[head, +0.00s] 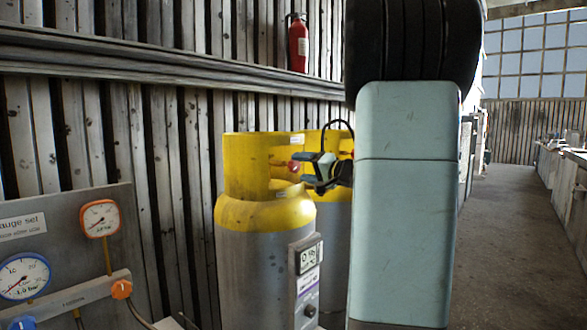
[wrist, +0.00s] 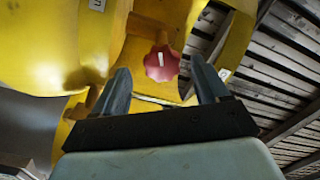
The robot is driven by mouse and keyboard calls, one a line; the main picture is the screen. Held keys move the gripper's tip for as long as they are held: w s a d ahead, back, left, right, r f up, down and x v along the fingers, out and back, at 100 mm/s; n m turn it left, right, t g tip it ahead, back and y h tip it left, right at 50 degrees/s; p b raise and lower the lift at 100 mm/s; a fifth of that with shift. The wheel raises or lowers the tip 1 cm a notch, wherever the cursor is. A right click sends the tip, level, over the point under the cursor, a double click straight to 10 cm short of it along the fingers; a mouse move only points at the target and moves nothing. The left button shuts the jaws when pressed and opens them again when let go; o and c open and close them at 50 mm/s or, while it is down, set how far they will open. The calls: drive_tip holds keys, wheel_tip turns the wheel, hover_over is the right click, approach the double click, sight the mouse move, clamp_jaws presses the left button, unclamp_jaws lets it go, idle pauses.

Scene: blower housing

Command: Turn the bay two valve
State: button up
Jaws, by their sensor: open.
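A red valve knob (head: 294,167) shows inside the yellow collar of a grey gas cylinder (head: 262,262) in the head view. In the wrist view the red knob (wrist: 162,65) has a white mark and sits in the middle, under the yellow collar (wrist: 85,45). My gripper (head: 305,169) is at the collar's right side with its fingers pointing left toward the knob. In the wrist view its two fingers (wrist: 160,72) are spread, one on each side of the knob, with visible gaps. Contact is not visible. No bay number is readable on the tags.
A second yellow-collared cylinder (head: 334,215) stands close behind, partly hidden by my arm. A gauge panel (head: 70,255) stands at left. A red extinguisher (head: 298,43) hangs on the wall. The aisle (head: 515,230) at right is clear.

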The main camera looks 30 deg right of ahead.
drive_tip(key=v, duration=0.8)
idle(0.4)
drive_tip(key=s+a+f+n+g+y, duration=0.1)
drive_tip(key=s+a+f+n+g, duration=0.15)
drive_tip(key=a, duration=0.45)
drive_tip(key=s+a+f+n+g, duration=0.1)
drive_tip(key=s+a+f+g, duration=0.2)
drive_tip(key=a, duration=0.5)
drive_tip(key=s+a+f+n+g+y, duration=0.1)
drive_tip(key=s+a+g, duration=0.25)
drive_tip(key=a, duration=0.35)
drive_tip(key=s+a+f+n+g+h, duration=0.2)
drive_tip(key=s+f+h, duration=0.3)
drive_tip(key=s, duration=0.8)
drive_tip(key=a+n+h, duration=0.1)
drive_tip(key=h, duration=0.2)
drive_tip(key=shift+a+n, duration=0.15)
drive_tip(key=shift+n, duration=0.2)
drive_tip(key=shift+s+f, duration=0.1)
